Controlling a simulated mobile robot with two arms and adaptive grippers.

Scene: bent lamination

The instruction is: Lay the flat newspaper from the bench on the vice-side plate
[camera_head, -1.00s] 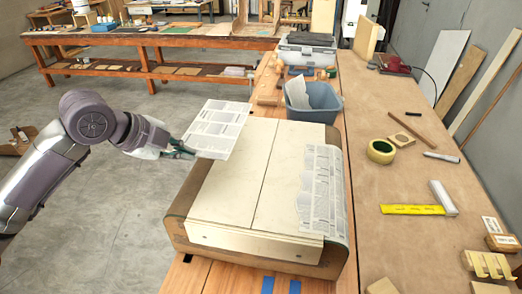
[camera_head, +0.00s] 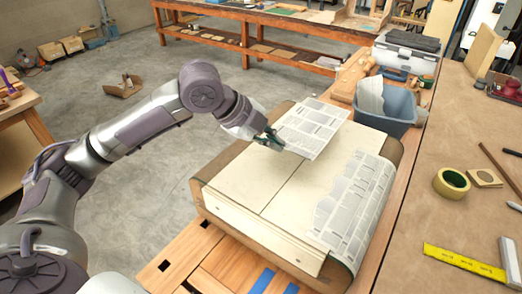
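My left gripper (camera_head: 268,138) is shut on the near-left edge of a flat printed newspaper (camera_head: 314,127). The sheet is over the far part of a pale two-part plate (camera_head: 245,185) on a curved wooden form. I cannot tell whether the sheet touches the plate. A second newspaper piece (camera_head: 352,205) with a torn left edge lies along the right side of the form and bends down over its rounded edge. My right gripper is not in view.
A blue-grey bin (camera_head: 386,112) with paper in it stands behind the form. A tape roll (camera_head: 452,183), a wooden block (camera_head: 484,178) and a yellow ruler (camera_head: 464,262) lie on the brown bench (camera_head: 430,215) at right. The near-left half of the plate is bare.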

